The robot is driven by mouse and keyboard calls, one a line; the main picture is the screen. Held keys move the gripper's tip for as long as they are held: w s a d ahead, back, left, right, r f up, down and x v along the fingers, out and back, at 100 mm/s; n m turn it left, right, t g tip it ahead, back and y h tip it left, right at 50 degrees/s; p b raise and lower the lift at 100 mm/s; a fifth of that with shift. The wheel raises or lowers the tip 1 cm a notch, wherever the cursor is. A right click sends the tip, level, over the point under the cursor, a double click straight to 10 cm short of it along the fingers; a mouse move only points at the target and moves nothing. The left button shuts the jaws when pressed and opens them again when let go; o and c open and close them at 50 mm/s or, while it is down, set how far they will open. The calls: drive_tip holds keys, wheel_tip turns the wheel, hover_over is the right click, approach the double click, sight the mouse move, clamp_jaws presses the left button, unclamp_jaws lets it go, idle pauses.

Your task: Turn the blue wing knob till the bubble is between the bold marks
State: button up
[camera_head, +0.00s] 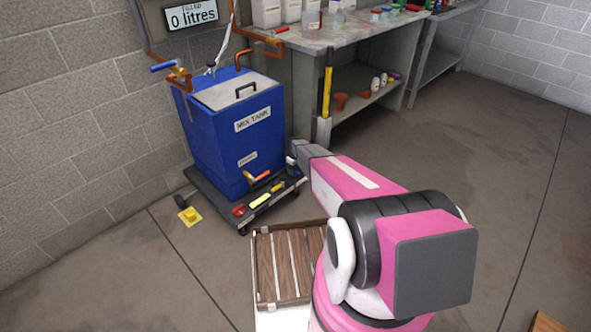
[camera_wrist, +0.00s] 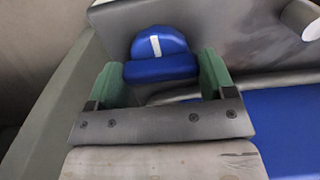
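The blue wing knob (camera_wrist: 160,68) has a white stripe on its rounded top in the wrist view. In the head view my gripper (camera_head: 292,166) is at the right corner of the dark platform (camera_head: 212,200) under the blue mix tank (camera_head: 245,120); the knob is hard to make out there. A yellow-green strip (camera_head: 260,200), perhaps the level vial, lies on the platform's front edge. Its bubble and bold marks are too small to see.
A red knob (camera_head: 239,210) and an orange-handled tap (camera_head: 257,177) are close by on the front. A yellow pedal (camera_head: 190,215) is on the floor at left. A workbench (camera_head: 340,38) stands behind. Open floor (camera_head: 490,150) lies to the right.

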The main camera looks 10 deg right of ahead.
drive_tip(key=shift+c, duration=1.3)
drive_tip(key=m, duration=0.3)
drive_tip(key=shift+m, duration=0.4)
drive_tip(key=m, duration=0.4)
drive_tip(key=shift+m, duration=0.3)
drive_tip(key=m, duration=0.4)
drive_tip(key=shift+m, duration=2.7)
